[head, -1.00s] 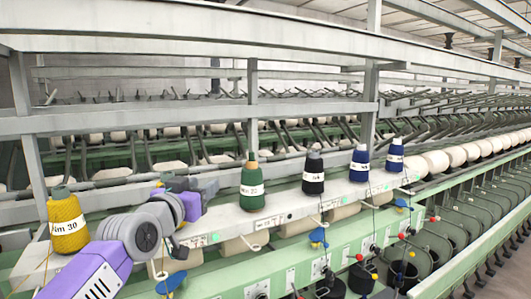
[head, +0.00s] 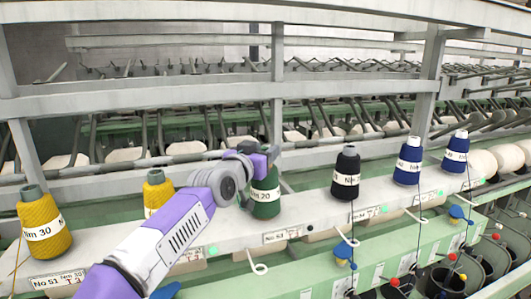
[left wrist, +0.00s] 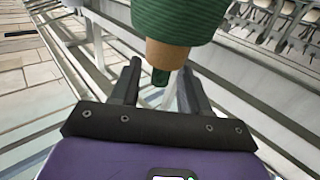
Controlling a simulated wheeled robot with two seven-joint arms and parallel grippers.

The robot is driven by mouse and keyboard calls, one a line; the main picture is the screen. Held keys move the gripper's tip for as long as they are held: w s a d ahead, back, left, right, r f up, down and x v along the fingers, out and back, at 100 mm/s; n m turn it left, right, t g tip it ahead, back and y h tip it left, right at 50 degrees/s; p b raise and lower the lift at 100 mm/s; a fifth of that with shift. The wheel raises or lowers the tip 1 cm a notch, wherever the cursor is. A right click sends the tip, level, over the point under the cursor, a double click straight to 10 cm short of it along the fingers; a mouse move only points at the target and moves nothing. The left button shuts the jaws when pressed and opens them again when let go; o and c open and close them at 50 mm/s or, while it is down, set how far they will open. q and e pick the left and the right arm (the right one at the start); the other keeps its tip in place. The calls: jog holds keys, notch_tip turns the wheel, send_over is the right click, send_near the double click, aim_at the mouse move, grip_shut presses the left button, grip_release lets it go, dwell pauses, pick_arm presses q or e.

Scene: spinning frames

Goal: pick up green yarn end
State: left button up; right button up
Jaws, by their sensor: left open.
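The green yarn cone (head: 266,200) stands upright on the machine's pale ledge in the head view, its top hidden behind my left gripper (head: 262,152). In the left wrist view the green cone (left wrist: 178,18) appears upside down at the top. Its tan neck (left wrist: 166,55) ends in a small green tip (left wrist: 160,77) that shows between the two dark fingers of my left gripper (left wrist: 159,72). The fingers are apart, one on each side of the tip. I cannot make out a loose green thread. My right gripper is not in view.
Two yellow cones (head: 45,228) stand left of the green one. A black cone (head: 346,172) and two blue cones (head: 409,161) stand to its right. The pale ledge (head: 310,212) is clear between green and black. A grey post (head: 277,95) rises behind.

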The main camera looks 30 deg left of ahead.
pick_arm(q)
jog(key=shift+w+a, duration=0.1)
jog(key=shift+w, duration=0.4)
grip_shut()
